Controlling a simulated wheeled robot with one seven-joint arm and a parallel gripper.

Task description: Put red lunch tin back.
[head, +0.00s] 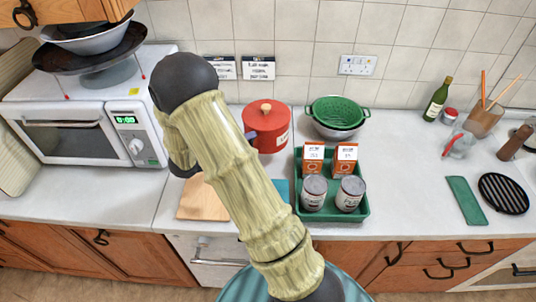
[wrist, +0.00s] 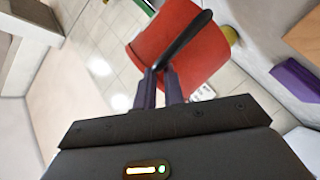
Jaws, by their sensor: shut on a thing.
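The red lunch tin (head: 268,128) is a round red can with a lid, a small knob on top and a pale label. In the head view it is in front of the tiled wall, left of the green colander. In the wrist view the tin (wrist: 180,45) lies just beyond the fingertips, with a dark handle across its side. My gripper (wrist: 160,75) is shut on this handle. In the head view my arm hides most of the gripper. I cannot tell whether the tin touches the counter.
A microwave (head: 85,130) stands left; a wooden board (head: 195,203) lies near the front edge.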

